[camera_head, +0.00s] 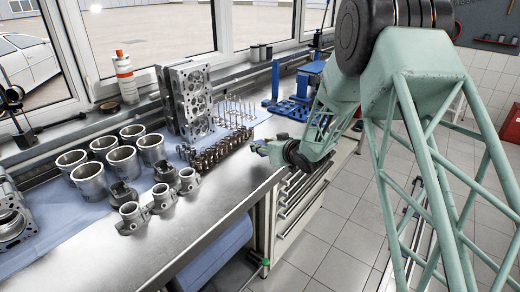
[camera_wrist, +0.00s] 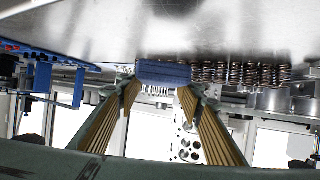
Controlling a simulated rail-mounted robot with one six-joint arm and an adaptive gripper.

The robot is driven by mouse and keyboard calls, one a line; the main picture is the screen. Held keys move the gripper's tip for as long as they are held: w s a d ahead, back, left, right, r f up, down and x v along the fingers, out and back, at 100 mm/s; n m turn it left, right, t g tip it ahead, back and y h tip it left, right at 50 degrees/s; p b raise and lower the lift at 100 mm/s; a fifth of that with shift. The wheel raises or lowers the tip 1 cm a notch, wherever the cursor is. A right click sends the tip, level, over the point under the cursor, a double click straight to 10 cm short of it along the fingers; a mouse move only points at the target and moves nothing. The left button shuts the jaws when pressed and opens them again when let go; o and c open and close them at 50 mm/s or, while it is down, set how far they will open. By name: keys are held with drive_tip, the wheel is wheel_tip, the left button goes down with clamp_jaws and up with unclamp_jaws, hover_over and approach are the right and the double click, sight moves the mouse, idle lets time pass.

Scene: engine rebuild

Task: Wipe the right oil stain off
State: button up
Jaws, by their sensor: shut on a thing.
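My gripper (camera_head: 262,147) is low over the right part of the metal bench (camera_head: 215,205), near its front edge and right of the valve springs. In the wrist view, which appears upside down, the two ribbed fingers of my gripper (camera_wrist: 157,88) close on a blue block (camera_wrist: 163,72), probably a sponge or folded cloth. The block is at or very near the bare metal bench top (camera_wrist: 160,28); I cannot tell if it touches. In the head view the block is too small to make out. I can make out no oil stain in either view.
Valve springs (camera_head: 222,148) stand just left of my gripper. Several cylinder liners (camera_head: 124,163), pistons (camera_head: 163,198) and a cylinder head (camera_head: 192,100) stand farther left. A blue tool (camera_head: 276,82) and blue tray (camera_head: 290,110) are behind. The front bench strip is clear.

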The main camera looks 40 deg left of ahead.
drive_tip(key=shift+r+p, duration=0.4)
drive_tip(key=shift+r, duration=0.75)
